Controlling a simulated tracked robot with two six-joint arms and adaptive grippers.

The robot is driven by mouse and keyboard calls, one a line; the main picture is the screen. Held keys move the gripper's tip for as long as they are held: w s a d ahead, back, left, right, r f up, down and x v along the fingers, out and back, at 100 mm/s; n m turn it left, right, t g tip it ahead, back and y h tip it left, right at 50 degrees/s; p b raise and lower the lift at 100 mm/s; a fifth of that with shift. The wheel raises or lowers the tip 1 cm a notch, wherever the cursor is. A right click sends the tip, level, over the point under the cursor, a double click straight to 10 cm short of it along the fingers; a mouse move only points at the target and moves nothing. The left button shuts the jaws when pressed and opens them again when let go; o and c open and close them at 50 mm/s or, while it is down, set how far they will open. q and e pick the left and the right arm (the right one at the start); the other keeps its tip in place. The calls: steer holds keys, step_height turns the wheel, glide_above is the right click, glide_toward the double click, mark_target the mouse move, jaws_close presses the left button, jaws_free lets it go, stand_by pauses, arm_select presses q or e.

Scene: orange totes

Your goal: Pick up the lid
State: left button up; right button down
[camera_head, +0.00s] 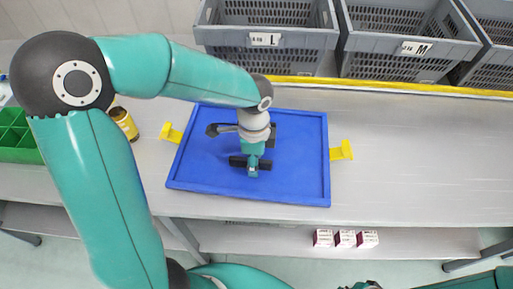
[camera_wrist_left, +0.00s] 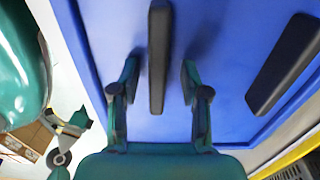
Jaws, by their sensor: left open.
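A flat blue panel (camera_head: 300,180) with a raised rim lies on the table; I take it for the lid, though I cannot be sure. Black bars lie on it: a near bar (camera_head: 265,164) and a farther one partly hidden by my wrist. My left gripper (camera_head: 252,170) points down over the near bar. In the left wrist view the blue surface (camera_wrist_left: 230,40) fills the middle, and my open left fingers (camera_wrist_left: 160,78) stand either side of one black bar (camera_wrist_left: 159,50), with gaps. A second black bar (camera_wrist_left: 285,65) lies to the right.
Yellow brackets (camera_head: 342,151) stand on both sides of the blue panel. Grey crates (camera_head: 265,38) line the back behind a yellow strip (camera_head: 400,87). A yellow-brown can (camera_head: 124,123) and a green bin (camera_head: 15,153) are at left. The table's right side is clear.

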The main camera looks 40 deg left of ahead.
arm_select(q)
jaws_close()
steer(key=shift+r, duration=0.1)
stand_by(0.4)
